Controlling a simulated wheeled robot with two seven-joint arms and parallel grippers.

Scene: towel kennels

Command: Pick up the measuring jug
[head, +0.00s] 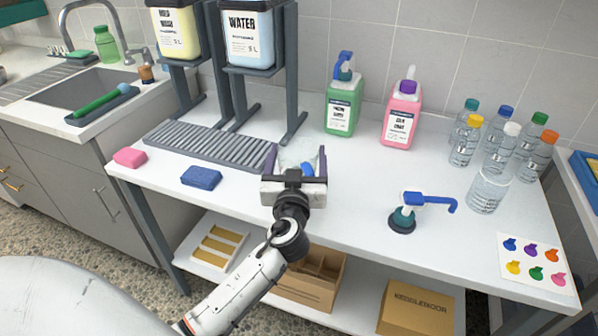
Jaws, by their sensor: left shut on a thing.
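My left gripper (296,163) is at the front middle of the white table, its two purple fingers spread wide around a clear, whitish vessel (298,152). It is shut on this vessel, which looks like the measuring jug. A bit of blue shows at the vessel's lower right. The gripper body hides the vessel's near side and base, so I cannot tell whether it touches the table. My right gripper is not in view.
Behind stand the water canister (247,40) on its stand, a green jug (343,105) and a pink jug (402,118). A blue sponge (201,177) lies left.

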